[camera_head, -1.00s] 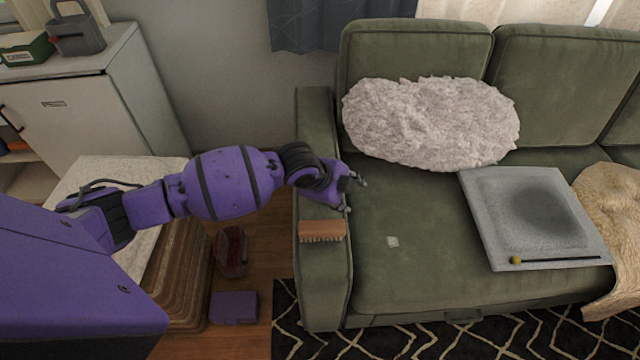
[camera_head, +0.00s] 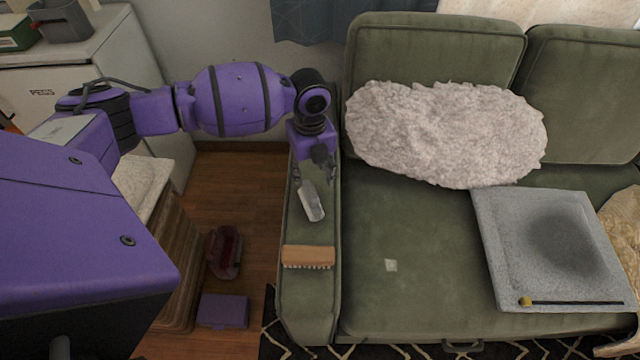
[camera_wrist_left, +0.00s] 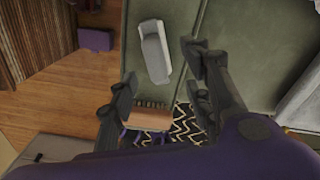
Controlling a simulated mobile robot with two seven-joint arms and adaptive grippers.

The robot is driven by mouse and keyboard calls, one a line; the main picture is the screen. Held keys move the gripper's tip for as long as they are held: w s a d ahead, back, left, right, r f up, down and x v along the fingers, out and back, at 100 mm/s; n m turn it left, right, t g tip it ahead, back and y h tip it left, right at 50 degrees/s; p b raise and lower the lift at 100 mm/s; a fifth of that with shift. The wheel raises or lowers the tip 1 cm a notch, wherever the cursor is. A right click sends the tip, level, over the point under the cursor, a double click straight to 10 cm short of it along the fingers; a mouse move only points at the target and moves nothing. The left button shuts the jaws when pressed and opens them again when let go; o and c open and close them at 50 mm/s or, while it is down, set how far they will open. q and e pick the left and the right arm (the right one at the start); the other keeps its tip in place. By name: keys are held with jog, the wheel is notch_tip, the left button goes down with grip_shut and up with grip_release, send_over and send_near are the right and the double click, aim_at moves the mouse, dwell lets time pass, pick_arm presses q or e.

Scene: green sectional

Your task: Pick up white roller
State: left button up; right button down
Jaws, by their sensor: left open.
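The white roller (camera_head: 312,204), a small pale elongated piece, lies on the left armrest of the green sofa (camera_head: 302,300). In the left wrist view the roller (camera_wrist_left: 154,52) shows whole, with a light grey part and a whiter end. My left gripper (camera_head: 314,182) points down over the armrest, right at the roller's far end. Its fingers are spread and nothing is held between them. In the left wrist view the open fingers (camera_wrist_left: 160,66) frame the area beside the roller; I cannot tell whether they touch it. My right gripper is not in view.
A wooden brush (camera_head: 307,257) lies on the armrest nearer me. A purple box (camera_head: 223,311) stands on the floor.

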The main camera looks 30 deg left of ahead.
aim_at(310, 189)
pick_arm(q)
jog(key=f, duration=0.1)
jog(key=s+f, duration=0.1)
jog(key=f, duration=0.1)
jog(key=shift+f, duration=0.2)
notch_tip(310, 189, down, 4)
jog(key=shift+w+a+r, duration=0.1)
jog(key=shift+a+r, duration=0.05)
jog(key=shift+f, duration=0.2)
jog(key=shift+c, duration=0.6)
jog(key=c, duration=0.8)
grip_shut()
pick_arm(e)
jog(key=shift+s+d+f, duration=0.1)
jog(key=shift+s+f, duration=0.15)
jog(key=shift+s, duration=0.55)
